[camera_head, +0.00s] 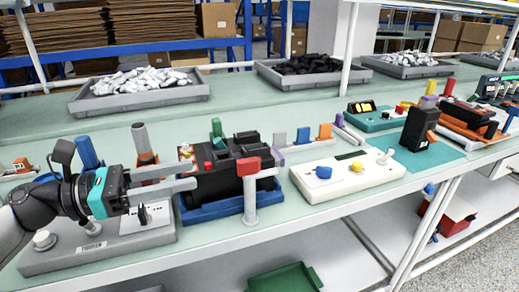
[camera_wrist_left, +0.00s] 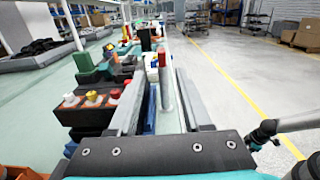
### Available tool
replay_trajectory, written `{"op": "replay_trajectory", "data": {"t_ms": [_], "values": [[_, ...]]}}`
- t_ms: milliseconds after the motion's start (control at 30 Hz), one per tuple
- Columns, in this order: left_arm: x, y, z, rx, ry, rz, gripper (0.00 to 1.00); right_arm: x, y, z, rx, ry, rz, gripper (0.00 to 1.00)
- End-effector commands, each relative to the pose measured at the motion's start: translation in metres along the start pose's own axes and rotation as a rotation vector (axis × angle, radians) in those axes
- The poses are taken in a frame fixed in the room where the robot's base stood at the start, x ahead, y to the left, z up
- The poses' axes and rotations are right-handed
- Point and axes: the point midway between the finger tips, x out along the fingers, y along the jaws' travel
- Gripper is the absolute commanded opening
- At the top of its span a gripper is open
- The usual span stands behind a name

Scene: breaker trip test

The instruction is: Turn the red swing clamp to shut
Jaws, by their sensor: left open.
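The red swing clamp (camera_head: 248,166) is a red block on top of a pale upright post (camera_head: 250,205). It stands at the front edge of a blue fixture (camera_head: 212,212) that holds a black breaker block (camera_head: 215,185). My left gripper (camera_head: 194,176) comes in from the left, open and empty, its fingers pointing at the clamp with a gap before it. In the left wrist view the clamp (camera_wrist_left: 162,59) shows upright ahead, between the lines of the two open fingers (camera_wrist_left: 160,95). I cannot tell the clamp's exact angle. My right gripper is not in view.
A grey tester box (camera_head: 95,245) with a knob lies below my left gripper. A white box with a blue knob (camera_head: 345,178) stands right of the clamp. Trays of parts (camera_head: 135,98) line the back. Open floor (camera_wrist_left: 240,75) lies beyond the bench's front edge.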

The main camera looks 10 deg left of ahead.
Motion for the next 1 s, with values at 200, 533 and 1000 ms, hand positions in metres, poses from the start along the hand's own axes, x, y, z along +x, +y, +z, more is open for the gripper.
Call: {"op": "replay_trajectory", "data": {"t_ms": [200, 533, 1000], "values": [[0.012, -0.001, 0.0, 0.013, 0.008, -0.012, 0.49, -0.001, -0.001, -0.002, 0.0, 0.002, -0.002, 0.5], [0.049, -0.002, 0.0, 0.011, 0.006, -0.009, 0.49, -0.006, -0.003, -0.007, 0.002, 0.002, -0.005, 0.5], [0.095, -0.002, 0.001, 0.008, 0.003, -0.007, 0.49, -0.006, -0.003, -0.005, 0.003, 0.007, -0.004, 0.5]]}}
